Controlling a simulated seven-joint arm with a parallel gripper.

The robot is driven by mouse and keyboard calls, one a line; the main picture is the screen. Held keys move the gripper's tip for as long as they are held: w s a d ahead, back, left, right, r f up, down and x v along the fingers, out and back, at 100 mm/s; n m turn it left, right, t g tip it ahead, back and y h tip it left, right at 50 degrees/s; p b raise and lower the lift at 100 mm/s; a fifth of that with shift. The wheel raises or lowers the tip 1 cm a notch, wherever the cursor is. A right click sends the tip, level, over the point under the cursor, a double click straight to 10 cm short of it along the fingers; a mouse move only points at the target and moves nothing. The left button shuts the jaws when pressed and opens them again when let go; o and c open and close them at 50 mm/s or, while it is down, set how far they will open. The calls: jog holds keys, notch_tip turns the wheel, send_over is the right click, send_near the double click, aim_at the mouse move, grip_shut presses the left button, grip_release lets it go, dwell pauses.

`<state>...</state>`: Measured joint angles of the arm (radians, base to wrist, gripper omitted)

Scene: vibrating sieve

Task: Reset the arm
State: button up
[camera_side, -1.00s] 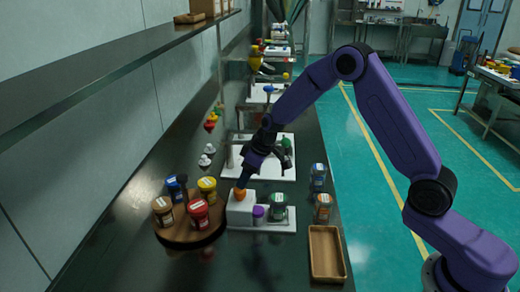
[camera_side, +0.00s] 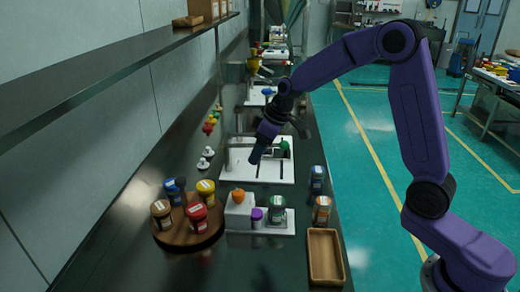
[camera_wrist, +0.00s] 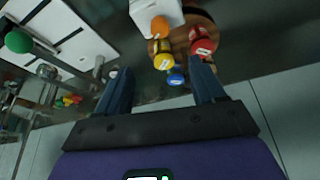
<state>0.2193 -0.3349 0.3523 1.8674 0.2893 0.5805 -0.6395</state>
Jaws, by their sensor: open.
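My purple arm is bent above the dark bench in the side view, and my gripper (camera_side: 255,158) hangs clear of the surface, above the near edge of the white plate with slots (camera_side: 238,174). In the wrist view my gripper (camera_wrist: 163,88) shows two dark fingers spread apart with nothing between them. The white block (camera_side: 238,212) with an orange knob (camera_side: 238,195) stands below and nearer the camera, apart from my gripper. The orange knob also shows in the wrist view (camera_wrist: 159,26).
A round wooden tray (camera_side: 176,238) holds several lidded jars at the left. A purple-capped jar (camera_side: 257,215) and a green-lidded jar (camera_side: 277,210) stand beside the white block. An empty wooden tray (camera_side: 325,257) lies at the bench's right edge. A shelf (camera_side: 110,75) overhangs the left side.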

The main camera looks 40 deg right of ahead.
jog(key=s+a+r+n+g, duration=0.1)
jog(key=s+a+n, duration=0.15)
jog(key=s, duration=0.65)
jog(key=s+a+r+n+g, duration=0.1)
jog(key=s+a, duration=0.3)
jog(key=s, duration=0.5)
jog(key=s+d+n+h, duration=0.1)
jog(key=s+d, duration=0.2)
jog(key=s, duration=0.7)
jog(key=s+d+n+g, duration=0.1)
jog(key=s+d+n, duration=0.1)
jog(key=s, duration=0.8)
jog(key=shift+s+d+f+g+h, duration=0.3)
jog(key=shift+d+f+h, duration=0.15)
jog(key=shift+d, duration=0.2)
